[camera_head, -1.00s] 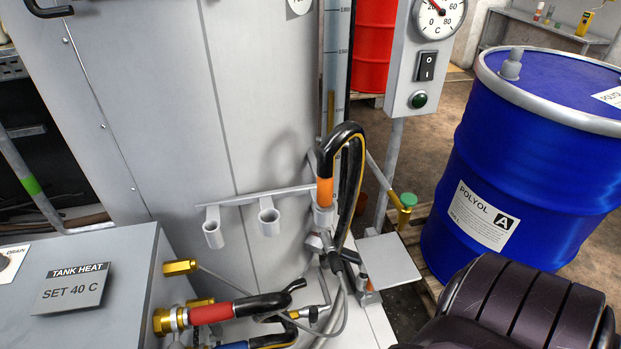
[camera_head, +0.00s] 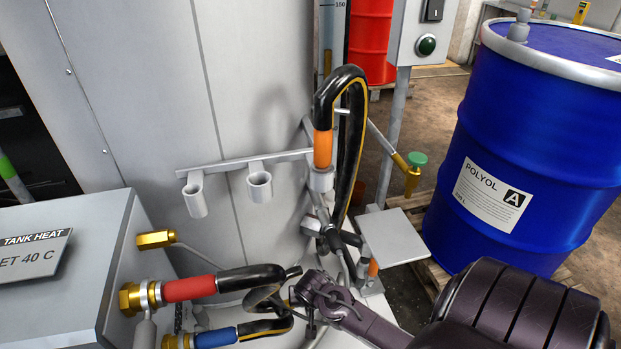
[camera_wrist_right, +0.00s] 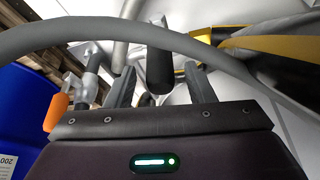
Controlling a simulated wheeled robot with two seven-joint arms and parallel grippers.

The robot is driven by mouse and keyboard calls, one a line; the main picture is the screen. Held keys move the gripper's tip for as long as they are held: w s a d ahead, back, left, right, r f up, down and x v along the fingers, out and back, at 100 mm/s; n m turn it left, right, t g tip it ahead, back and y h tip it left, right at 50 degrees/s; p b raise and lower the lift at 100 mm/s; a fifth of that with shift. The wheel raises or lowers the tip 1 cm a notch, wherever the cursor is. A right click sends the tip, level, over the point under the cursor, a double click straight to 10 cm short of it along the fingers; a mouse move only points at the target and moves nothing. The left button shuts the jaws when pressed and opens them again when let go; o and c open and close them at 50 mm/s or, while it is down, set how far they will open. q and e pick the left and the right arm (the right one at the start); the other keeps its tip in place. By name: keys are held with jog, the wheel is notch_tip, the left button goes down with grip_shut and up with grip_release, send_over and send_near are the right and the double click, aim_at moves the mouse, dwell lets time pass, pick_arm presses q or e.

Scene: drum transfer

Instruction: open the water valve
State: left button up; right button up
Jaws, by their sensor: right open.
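No valve in view carries a readable water label. A pipe fitting (camera_head: 330,238) with dark grips stands below the orange-banded hose end. My right gripper (camera_head: 312,292) is low in front of this fitting, coming in from the lower right. In the right wrist view, my right gripper (camera_wrist_right: 161,88) is open, with a black cylindrical handle (camera_wrist_right: 158,70) between or just beyond its fingers; contact cannot be told. An orange-ended lever (camera_head: 373,268) is right of the fitting and also shows in the right wrist view (camera_wrist_right: 57,112). My left gripper is out of view.
A grey hose (camera_wrist_right: 150,32) crosses close in front of my right gripper. Red-banded (camera_head: 190,288) and blue-banded (camera_head: 215,337) hoses lie at left. A green-knobbed brass tap (camera_head: 414,170), a grey plate (camera_head: 392,237) and a blue drum (camera_head: 530,150) are to the right.

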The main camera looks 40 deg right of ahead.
jog(key=shift+b+x, duration=0.5)
jog(key=shift+x, duration=1.3)
grip_shut()
